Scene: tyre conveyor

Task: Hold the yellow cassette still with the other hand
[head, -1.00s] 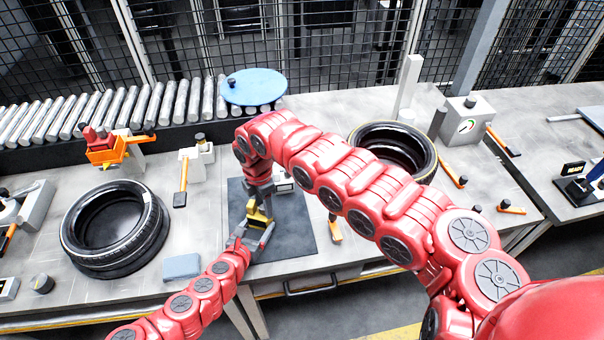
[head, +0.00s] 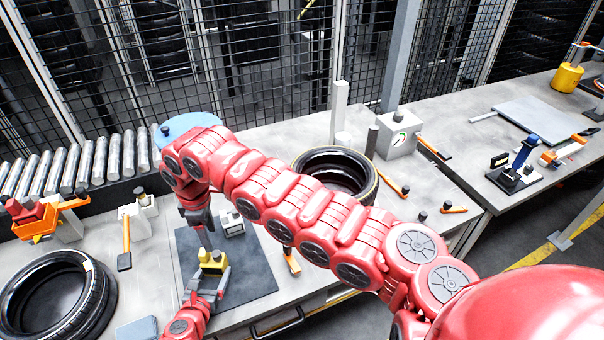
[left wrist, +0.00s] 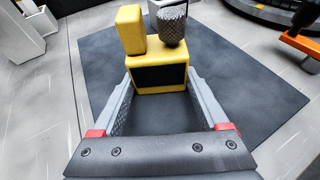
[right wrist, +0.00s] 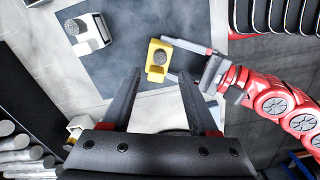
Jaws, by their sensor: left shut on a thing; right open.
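The yellow cassette (head: 213,262) stands on the dark mat (head: 250,279). It has a black front face, a raised yellow block and a grey knurled knob (left wrist: 171,25) on top. My left gripper (head: 205,283) is shut on the cassette (left wrist: 160,75), one grey finger on each side in the left wrist view. My right gripper (head: 204,232) hangs above the cassette, open and empty. In the right wrist view the cassette (right wrist: 157,61) shows between and beyond the open fingertips (right wrist: 160,72), apart from them.
A white device (head: 231,223) stands on the mat behind the cassette. A tyre (head: 58,300) lies at the left and another (head: 335,171) behind my right arm. An orange-handled tool (head: 125,245) lies left of the mat. A roller conveyor (head: 90,165) runs along the back left.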

